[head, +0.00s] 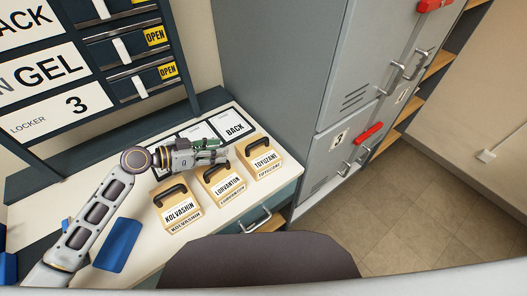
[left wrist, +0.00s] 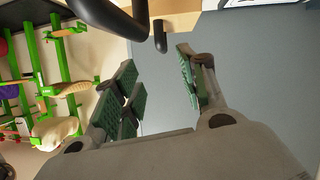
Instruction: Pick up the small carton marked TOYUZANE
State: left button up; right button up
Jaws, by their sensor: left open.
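The small tan carton with a black handle (head: 262,157) stands at the right end of a row on the counter; its label starts with TOYU, the rest is too small to read surely. My left gripper (head: 218,151) is open and empty, left of that carton and above the back of the middle carton. In the left wrist view its green-padded fingers (left wrist: 158,85) are spread with nothing between them. A dark handle (left wrist: 160,35) and a tan carton edge show beyond them at the top; which carton cannot be told. My right gripper is not in view.
The middle carton (head: 225,187), LORVANTON, and the KOLVASHIN carton (head: 178,208) stand close by on the white counter (head: 125,192). A card marked BACK (head: 233,127) lies behind them. Grey lockers (head: 338,150) rise at the right. A blue object (head: 121,245) lies at the left front.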

aim_at(249, 146)
pick_arm(q)
jog(key=shift+r, duration=0.1)
jog(key=shift+s, duration=0.1)
jog(key=shift+d, duration=0.15)
jog(key=shift+w+d+f, duration=0.25)
jog(key=shift+w+d, duration=0.15)
jog(key=shift+d, duration=0.1)
jog(key=p+x, duration=0.1)
jog(key=x, duration=0.5)
jog(key=shift+w+d+f, duration=0.1)
jog(key=shift+d+f, duration=0.05)
jog(key=shift+d, duration=0.05)
jog(key=shift+w+d+f, duration=0.1)
jog(key=shift+w+d, duration=0.05)
jog(key=shift+d, duration=0.05)
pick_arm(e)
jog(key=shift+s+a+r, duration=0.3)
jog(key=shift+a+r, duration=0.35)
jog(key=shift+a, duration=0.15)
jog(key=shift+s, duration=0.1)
